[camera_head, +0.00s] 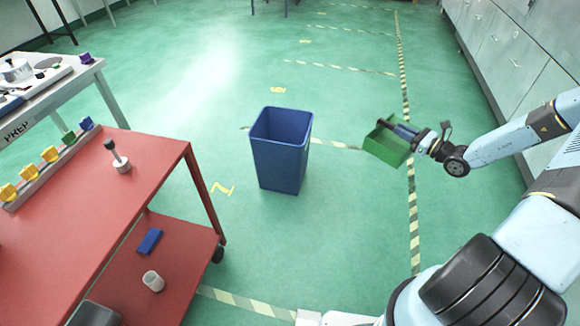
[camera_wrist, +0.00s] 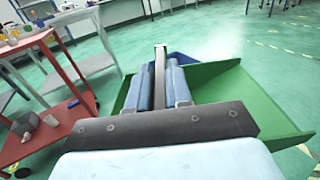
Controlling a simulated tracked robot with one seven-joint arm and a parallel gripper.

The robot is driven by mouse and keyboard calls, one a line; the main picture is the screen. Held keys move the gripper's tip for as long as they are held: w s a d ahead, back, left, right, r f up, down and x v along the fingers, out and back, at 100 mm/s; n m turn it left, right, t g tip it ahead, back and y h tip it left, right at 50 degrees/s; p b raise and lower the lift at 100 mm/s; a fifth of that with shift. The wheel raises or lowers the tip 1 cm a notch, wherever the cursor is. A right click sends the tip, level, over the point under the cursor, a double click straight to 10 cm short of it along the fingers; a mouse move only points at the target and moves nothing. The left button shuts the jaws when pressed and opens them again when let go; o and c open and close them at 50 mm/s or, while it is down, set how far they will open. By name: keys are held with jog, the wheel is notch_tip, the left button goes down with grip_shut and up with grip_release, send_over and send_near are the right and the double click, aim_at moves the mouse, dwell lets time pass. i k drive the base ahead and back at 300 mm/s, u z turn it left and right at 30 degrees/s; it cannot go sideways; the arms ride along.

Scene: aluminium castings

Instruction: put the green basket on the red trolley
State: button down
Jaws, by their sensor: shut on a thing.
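The green basket (camera_head: 386,146) hangs in the air at the right in the head view, tilted, clear of the floor. My gripper (camera_head: 404,130) is shut on it. In the wrist view the basket (camera_wrist: 262,100) spreads out behind and to the right of my gripper's fingers (camera_wrist: 165,85); the exact grip point is hard to see. The red trolley (camera_head: 110,200) stands at the left in the head view, well apart from the basket. Its upper and lower shelves both show. The trolley (camera_wrist: 55,120) is also at the left in the wrist view.
A blue bin (camera_head: 281,150) stands on the floor between the trolley and my gripper. A grey prep table (camera_head: 50,88) stands behind. Grey cabinets (camera_head: 520,50) line the right.

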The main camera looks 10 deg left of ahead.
aim_at(53, 248)
jog(key=z, duration=0.1)
jog(key=i, duration=1)
jog(key=u, duration=0.1)
